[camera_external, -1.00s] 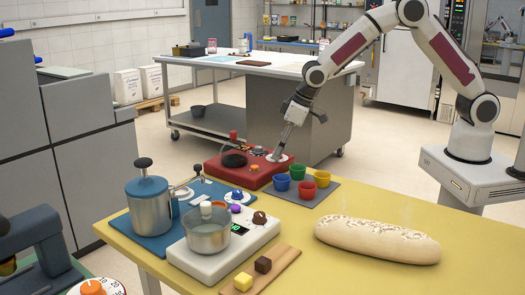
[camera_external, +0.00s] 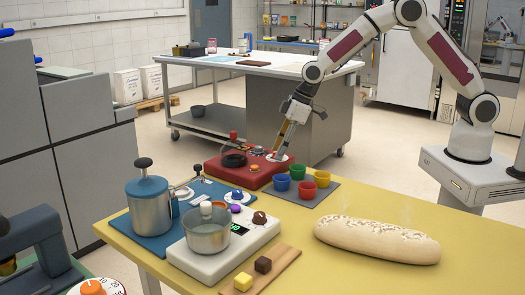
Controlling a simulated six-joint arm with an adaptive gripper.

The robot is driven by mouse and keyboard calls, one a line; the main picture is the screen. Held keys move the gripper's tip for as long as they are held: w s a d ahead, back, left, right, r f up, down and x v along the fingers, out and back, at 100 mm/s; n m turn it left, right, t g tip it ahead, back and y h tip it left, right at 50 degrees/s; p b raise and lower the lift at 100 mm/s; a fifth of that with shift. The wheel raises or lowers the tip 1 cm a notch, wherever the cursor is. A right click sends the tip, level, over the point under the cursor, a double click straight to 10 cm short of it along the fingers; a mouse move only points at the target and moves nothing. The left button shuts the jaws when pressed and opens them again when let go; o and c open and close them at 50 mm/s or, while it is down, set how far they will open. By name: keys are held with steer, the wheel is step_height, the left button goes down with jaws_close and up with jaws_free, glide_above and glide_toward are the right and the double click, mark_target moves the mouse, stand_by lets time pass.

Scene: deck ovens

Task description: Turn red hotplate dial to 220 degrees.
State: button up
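The red hotplate (camera_external: 222,168) sits at the far edge of the yellow table, with a dark round pan or ring (camera_external: 234,160) on top. A pale round dial (camera_external: 283,158) with a small red mark or knob by it is at the hotplate's right end. My gripper (camera_external: 277,153) points down at this dial, its fingertips at or just above it. The fingers partly cover the dial, and I cannot tell whether they are closed on it. The dial's numbers are too small to read.
Several coloured cups (camera_external: 297,172) stand on a grey mat just in front of the hotplate. A scale (camera_external: 224,246) with a metal pot, a blue-lidded canister (camera_external: 149,206) and a large loaf (camera_external: 376,239) are on the table. Bare table lies around the loaf.

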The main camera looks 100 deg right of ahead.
steer(key=shift+d+n+g+y, duration=0.15)
steer(key=shift+n+y, duration=0.35)
steer(key=shift+n, duration=0.8)
steer(key=shift+d+n+g+y, duration=0.15)
steer(key=shift+n+y, duration=0.35)
steer(key=shift+n, duration=0.8)
steer(key=shift+m, duration=0.9)
steer(key=v, duration=0.3)
steer(key=s+v, duration=0.1)
steer(key=v, duration=0.3)
steer(key=shift+s+a, duration=0.2)
steer(key=shift+s, duration=0.05)
steer(key=s+a+r+m+g, duration=0.1)
steer(key=s+a+r, duration=0.3)
steer(key=s, duration=0.7)
steer(key=s+a+r+m+g+h, duration=0.1)
steer(key=s+a+r+m, duration=0.2)
steer(key=s, duration=0.8)
steer(key=shift+s+a+r, duration=0.35)
steer(key=shift+a+r, duration=0.25)
steer(key=shift+a, duration=0.25)
